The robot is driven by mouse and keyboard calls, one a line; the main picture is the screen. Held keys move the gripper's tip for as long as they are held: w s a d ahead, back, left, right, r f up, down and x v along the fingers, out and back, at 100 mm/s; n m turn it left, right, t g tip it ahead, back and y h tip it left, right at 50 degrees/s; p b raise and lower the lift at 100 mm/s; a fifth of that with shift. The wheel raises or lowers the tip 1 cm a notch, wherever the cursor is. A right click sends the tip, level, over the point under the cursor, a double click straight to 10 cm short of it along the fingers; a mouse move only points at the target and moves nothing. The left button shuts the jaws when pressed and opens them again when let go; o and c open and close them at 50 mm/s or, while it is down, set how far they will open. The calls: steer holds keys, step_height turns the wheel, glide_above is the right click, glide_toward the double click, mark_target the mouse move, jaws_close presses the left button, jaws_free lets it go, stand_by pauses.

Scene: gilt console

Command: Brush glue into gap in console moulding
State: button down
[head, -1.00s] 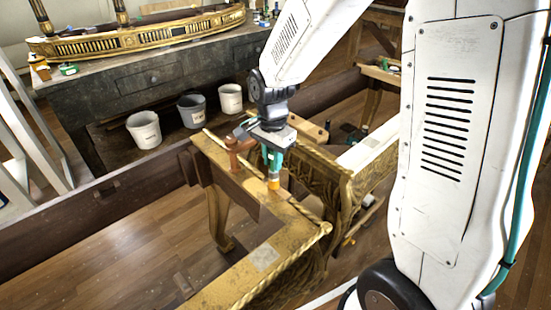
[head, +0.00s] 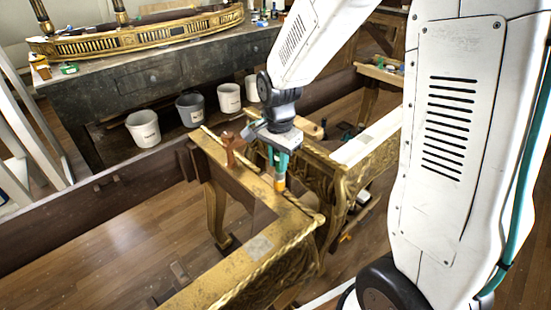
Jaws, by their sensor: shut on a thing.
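The gilt console (head: 262,222) stands in the foreground, with rope-like moulding (head: 303,208) along its top edge near the corner. My gripper (head: 277,160) is over the console's top rail and shut on a brush (head: 280,183). The brush points down with its orange-yellow end close to the rail's edge, a short way from the corner. I cannot tell whether it touches. The gap in the moulding is too small to make out. A reddish-brown clamp-like piece (head: 230,150) stands on the rail just left of my gripper.
A dark bench (head: 140,85) at the back bears a gilt curved piece (head: 140,38). Several buckets, one of them grey (head: 190,110), stand under it. Dark timber rails run around the console. Wooden floor (head: 130,235) shows at the lower left.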

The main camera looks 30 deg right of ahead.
steer(key=shift+s+d, duration=0.1)
steer(key=shift+s, duration=0.3)
step_height(320, 180, up, 2)
steer(key=shift+r, duration=2.9)
steer(key=shift+w, duration=0.1)
steer(key=shift+w+f, duration=0.1)
steer(key=shift+w, duration=0.2)
